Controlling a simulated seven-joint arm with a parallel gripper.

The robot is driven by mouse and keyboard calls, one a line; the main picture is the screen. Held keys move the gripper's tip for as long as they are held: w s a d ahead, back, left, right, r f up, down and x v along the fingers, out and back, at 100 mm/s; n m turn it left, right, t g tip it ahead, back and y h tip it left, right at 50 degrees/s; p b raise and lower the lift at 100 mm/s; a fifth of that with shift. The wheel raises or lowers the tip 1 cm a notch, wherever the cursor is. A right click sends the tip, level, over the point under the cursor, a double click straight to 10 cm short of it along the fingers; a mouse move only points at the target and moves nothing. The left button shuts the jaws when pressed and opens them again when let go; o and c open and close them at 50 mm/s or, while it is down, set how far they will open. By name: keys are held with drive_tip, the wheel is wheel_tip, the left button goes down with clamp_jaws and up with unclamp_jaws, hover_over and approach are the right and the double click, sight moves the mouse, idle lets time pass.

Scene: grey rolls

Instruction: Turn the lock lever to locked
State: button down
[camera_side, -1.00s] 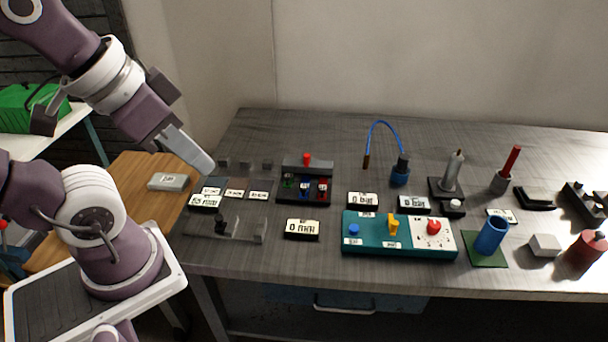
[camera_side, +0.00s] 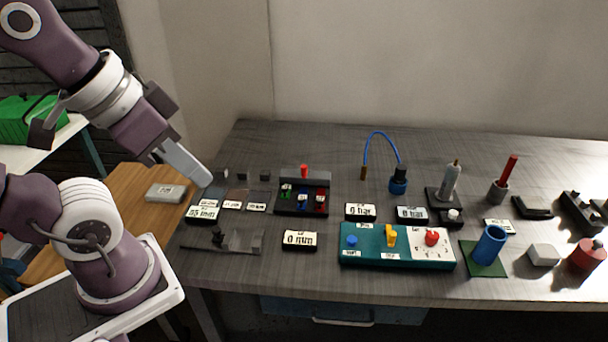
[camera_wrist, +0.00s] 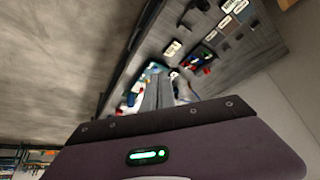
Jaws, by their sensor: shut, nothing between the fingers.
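A teal panel (camera_side: 372,258) lies near the front edge of the bench, with a blue button (camera_side: 352,241), an upright yellow lever (camera_side: 391,236) and a red knob (camera_side: 432,237) on a white plate. The yellow lever may be the lock lever; its label is too small to read. My gripper (camera_side: 207,183) is shut and empty, above the bench's left end, well left of the panel. In the wrist view its fingers (camera_wrist: 158,92) lie together and partly cover the panel behind them.
Near my gripper are a black block with coloured switches (camera_side: 302,196) and small labelled plates (camera_side: 232,205). Right of the panel stand a blue cup (camera_side: 489,244) and a red cylinder (camera_side: 587,253). A blue cable (camera_side: 380,134) arches behind.

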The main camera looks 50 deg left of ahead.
drive_tip(key=c, duration=1.9)
unclamp_jaws()
drive_tip(key=shift+w, duration=0.1)
drive_tip(key=o, duration=0.5)
drive_tip(key=w, duration=0.2)
drive_tip(key=w+r+n, duration=0.1)
drive_tip(key=w, duration=0.1)
drive_tip(key=w+a+r+n+g, duration=0.1)
drive_tip(key=shift+w+a+r, duration=0.1)
drive_tip(key=shift+w+r, duration=0.1)
drive_tip(key=shift+w, duration=0.2)
drive_tip(key=n+g, duration=0.5)
drive_tip(key=n, duration=0.9)
hover_over(304, 166)
wheel_tip(304, 166, down, 21)
drive_tip(key=shift+s+r, duration=0.1)
drive_tip(key=shift+r, duration=0.1)
wheel_tip(304, 166, down, 7)
drive_tip(key=shift+f, duration=0.15)
clamp_jaws()
